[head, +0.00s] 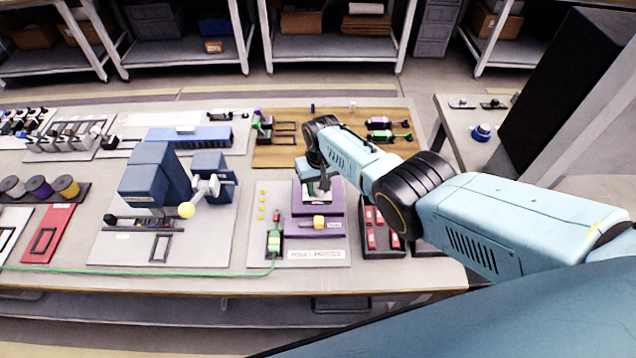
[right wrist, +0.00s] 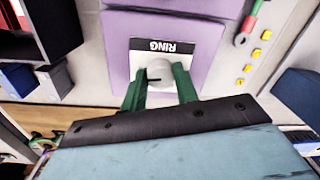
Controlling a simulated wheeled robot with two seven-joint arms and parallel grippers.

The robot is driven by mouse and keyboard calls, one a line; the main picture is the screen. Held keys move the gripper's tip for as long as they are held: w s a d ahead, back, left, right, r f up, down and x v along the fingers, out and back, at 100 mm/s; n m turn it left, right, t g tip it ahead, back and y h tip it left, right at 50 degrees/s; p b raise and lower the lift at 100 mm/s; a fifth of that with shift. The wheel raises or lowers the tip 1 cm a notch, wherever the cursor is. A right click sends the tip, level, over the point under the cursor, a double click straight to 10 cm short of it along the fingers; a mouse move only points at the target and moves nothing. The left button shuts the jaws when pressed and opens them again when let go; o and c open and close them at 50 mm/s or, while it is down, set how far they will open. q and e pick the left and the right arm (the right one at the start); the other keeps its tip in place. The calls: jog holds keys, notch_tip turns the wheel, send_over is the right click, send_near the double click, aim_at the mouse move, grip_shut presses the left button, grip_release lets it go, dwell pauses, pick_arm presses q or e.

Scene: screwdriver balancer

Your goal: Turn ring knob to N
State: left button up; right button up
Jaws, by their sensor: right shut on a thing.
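The ring knob (right wrist: 158,89) is a round white dial in the right wrist view. It has a short black pointer mark and sits on a white plate labelled RING, on a purple block (right wrist: 117,60). My right gripper (right wrist: 160,88) is shut on the knob, with a green finger at each side. In the head view my right gripper (head: 318,188) reaches down onto the same purple block (head: 299,202), and the knob is mostly hidden there. I cannot make out an N mark or other letters around the dial. My left gripper is not in view.
A black tray of red parts (head: 382,252) is to the right. A blue machine (head: 150,182) stands further left.

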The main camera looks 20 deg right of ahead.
jog(key=shift+w+r+m, duration=0.1)
jog(key=shift+m, duration=0.6)
jog(key=o, duration=1)
notch_tip(320, 180, up, 6)
jog(key=p, duration=0.4)
jog(key=shift+d+p, duration=0.15)
jog(key=shift+p, duration=0.15)
jog(key=r+p, duration=0.1)
jog(key=r, duration=0.6)
jog(key=shift+d+r+p, duration=0.1)
jog(key=shift+d+p, duration=0.1)
jog(key=shift+p, duration=0.1)
